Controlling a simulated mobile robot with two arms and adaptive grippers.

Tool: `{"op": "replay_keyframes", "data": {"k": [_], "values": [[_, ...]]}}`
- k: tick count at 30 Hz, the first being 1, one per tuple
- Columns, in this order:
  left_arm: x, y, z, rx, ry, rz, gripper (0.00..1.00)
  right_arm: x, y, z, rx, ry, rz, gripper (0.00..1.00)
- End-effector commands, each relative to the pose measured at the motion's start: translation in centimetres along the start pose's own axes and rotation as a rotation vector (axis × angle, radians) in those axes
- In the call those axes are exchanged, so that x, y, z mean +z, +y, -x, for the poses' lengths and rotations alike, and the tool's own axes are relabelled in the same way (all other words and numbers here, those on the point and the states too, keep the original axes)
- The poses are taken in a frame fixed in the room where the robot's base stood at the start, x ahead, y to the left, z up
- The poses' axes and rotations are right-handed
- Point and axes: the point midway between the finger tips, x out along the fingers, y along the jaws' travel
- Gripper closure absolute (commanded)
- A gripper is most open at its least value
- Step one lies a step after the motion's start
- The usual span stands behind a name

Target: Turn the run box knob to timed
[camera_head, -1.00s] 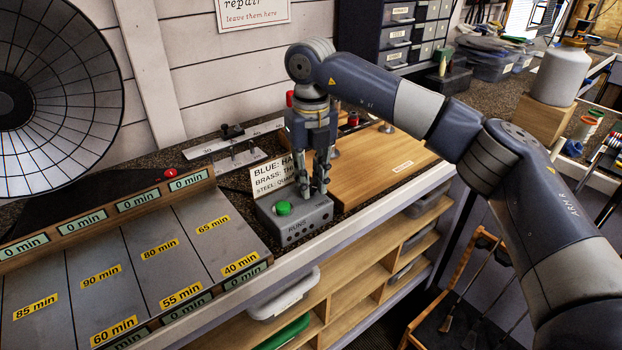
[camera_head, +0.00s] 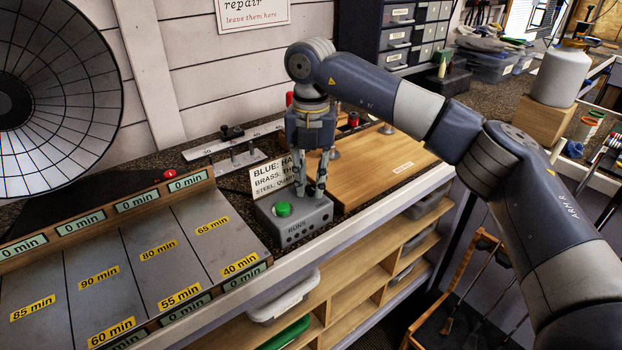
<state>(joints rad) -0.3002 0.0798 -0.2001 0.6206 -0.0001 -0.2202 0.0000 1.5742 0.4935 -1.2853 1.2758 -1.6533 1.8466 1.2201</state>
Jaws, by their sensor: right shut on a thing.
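The run box (camera_head: 294,223) is a small grey box marked RUNS at the bench's front edge, with a green button (camera_head: 284,209) on its top left. My right gripper (camera_head: 310,192) points straight down over the right part of the box's top. Its fingers are shut on the knob there, which they hide almost wholly. I cannot read the knob's setting or see a timed mark. My left gripper is not in view.
A lettered card (camera_head: 271,178) stands behind the box. A wooden board (camera_head: 375,170) lies to its right. A sloped panel with minute labels (camera_head: 150,260) is at left, below a large round dish (camera_head: 50,95). Shelves (camera_head: 345,285) are below the bench.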

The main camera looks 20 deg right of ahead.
Motion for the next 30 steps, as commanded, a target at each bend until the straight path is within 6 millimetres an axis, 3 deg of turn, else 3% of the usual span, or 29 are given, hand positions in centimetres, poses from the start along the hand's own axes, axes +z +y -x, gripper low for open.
{"op": "replay_keyframes", "data": {"k": [11, 12, 14, 25, 30], "values": [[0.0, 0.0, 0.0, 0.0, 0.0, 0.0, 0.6, 0.1, 0.0, 0.2, 0.004, -0.005, -0.007, 1.0], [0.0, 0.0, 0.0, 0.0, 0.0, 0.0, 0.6, 0.1, 0.0, 0.2, 0.004, -0.005, -0.006, 0.71], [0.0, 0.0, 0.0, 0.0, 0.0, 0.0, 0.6, 0.1, 0.0, 0.2, 0.004, -0.005, -0.006, 0.6], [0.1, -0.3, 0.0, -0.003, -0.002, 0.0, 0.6, 0.1, 0.0, 0.4, 0.002, -0.002, -0.004, 0.6], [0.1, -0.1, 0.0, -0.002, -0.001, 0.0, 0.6, 0.1, 0.1, 2.7, 0.004, -0.005, -0.004, 0.6]]}}
